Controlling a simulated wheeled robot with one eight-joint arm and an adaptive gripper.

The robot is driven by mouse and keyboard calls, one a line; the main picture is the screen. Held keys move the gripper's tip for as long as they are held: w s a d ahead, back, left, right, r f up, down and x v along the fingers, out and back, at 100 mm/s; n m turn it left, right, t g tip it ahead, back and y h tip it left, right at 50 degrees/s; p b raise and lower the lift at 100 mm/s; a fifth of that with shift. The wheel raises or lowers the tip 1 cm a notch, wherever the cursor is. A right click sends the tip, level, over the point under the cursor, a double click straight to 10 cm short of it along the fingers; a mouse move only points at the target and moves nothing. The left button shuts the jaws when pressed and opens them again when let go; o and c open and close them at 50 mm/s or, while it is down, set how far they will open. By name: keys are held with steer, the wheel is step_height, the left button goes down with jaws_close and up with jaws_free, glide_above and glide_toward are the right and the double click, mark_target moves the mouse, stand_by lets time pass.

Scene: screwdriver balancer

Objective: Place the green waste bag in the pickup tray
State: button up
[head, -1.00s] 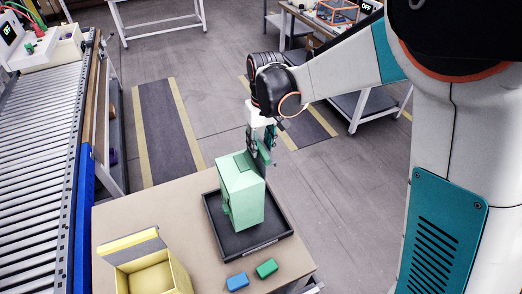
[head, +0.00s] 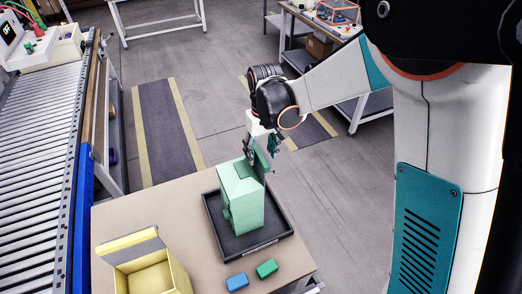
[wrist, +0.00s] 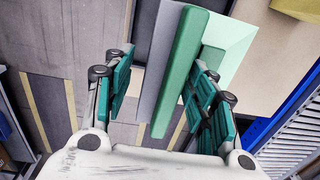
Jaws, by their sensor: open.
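The green waste bag (head: 240,205) is a pale green, box-like block standing upright in the black pickup tray (head: 215,235). A darker green strip shows along its top edge in the wrist view (wrist: 183,70), with the pale green surface (wrist: 230,40) beyond it. My gripper (head: 260,160) is at the far top right edge of the bag. In the wrist view its fingers (wrist: 162,92) are open, one on each side of the green strip, with the strip nearer the right finger. Whether either finger touches it, I cannot tell.
An open yellow box (head: 150,270) stands on the table's front left. A blue block (head: 236,282) and a small green block (head: 267,268) lie in front of the tray. A roller conveyor (head: 40,170) runs along the left. The table's back left is clear.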

step_height(320, 180, up, 12)
steer(key=p, duration=0.1)
steer(key=shift+d+r, duration=0.2)
steer(key=shift+d, duration=0.1)
steer(key=shift+w, duration=0.1)
stand_by(0.3)
